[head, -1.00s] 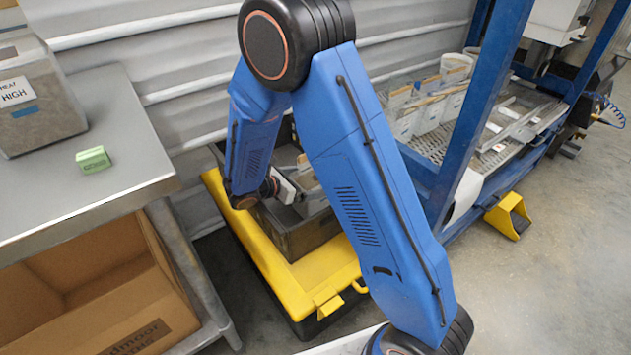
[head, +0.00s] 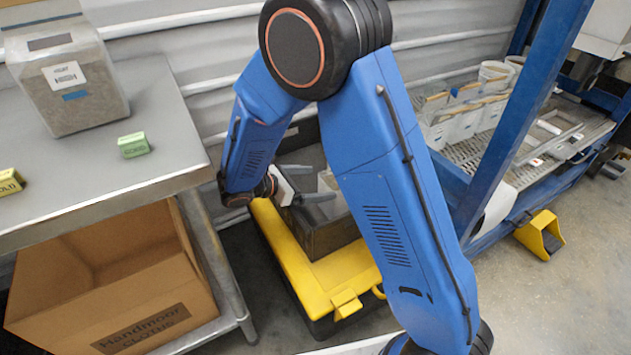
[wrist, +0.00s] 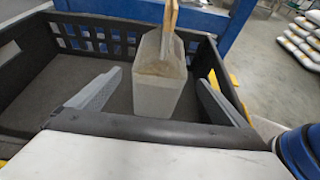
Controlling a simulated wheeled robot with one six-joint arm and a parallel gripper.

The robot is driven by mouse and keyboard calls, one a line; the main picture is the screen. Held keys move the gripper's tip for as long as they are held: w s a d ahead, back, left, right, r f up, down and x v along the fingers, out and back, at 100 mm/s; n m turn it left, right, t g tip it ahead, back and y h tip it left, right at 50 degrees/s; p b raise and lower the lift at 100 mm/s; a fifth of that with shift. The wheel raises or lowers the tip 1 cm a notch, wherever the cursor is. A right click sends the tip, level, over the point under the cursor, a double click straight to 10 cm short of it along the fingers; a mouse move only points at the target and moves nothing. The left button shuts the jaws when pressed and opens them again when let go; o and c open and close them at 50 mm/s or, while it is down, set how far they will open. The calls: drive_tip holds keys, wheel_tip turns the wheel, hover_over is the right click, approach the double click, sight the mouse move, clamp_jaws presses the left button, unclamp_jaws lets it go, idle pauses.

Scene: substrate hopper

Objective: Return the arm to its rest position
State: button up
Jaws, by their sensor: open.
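My gripper (head: 325,182) is open over the dark crate (head: 330,238), with two grey fingers spread apart. The wrist view shows the open gripper (wrist: 160,85) too, with nothing between its fingers close to the palm. A translucent, square-sided container (wrist: 160,85) with a wooden strip (wrist: 170,18) in its top stands in the crate, beyond the fingers. Whether the fingertips touch it cannot be told. In the head view my blue arm is bent and reaches down to the crate, covering part of it.
The crate sits on a yellow lid (head: 300,290). A metal bench (head: 165,105) at left carries a bag (head: 90,105), a green block (head: 133,145) and a yellow block (head: 10,182). A cardboard box (head: 120,290) is below. A blue-framed rack (head: 515,130) and yellow pedal (head: 540,235) are at right.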

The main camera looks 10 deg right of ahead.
drive_tip(key=shift+r, duration=0.1)
drive_tip(key=s+d+r+m+y, duration=0.4)
drive_tip(key=r, duration=0.3)
drive_tip(key=s+d+r+m+y, duration=0.3)
drive_tip(key=s+r, duration=0.2)
drive_tip(key=r, duration=0.2)
drive_tip(key=s+d+r+m+y, duration=0.1)
drive_tip(key=s+d+m+y, duration=0.2)
drive_tip(key=s+m, duration=0.4)
drive_tip(key=s+d+r+m+y, duration=0.2)
drive_tip(key=s+d+m, duration=0.2)
drive_tip(key=s, duration=1)
drive_tip(key=shift+d+m+y, duration=0.35)
drive_tip(key=shift+m+y, duration=0.05)
drive_tip(key=shift+m, duration=1.5)
drive_tip(key=shift+r, duration=0.1)
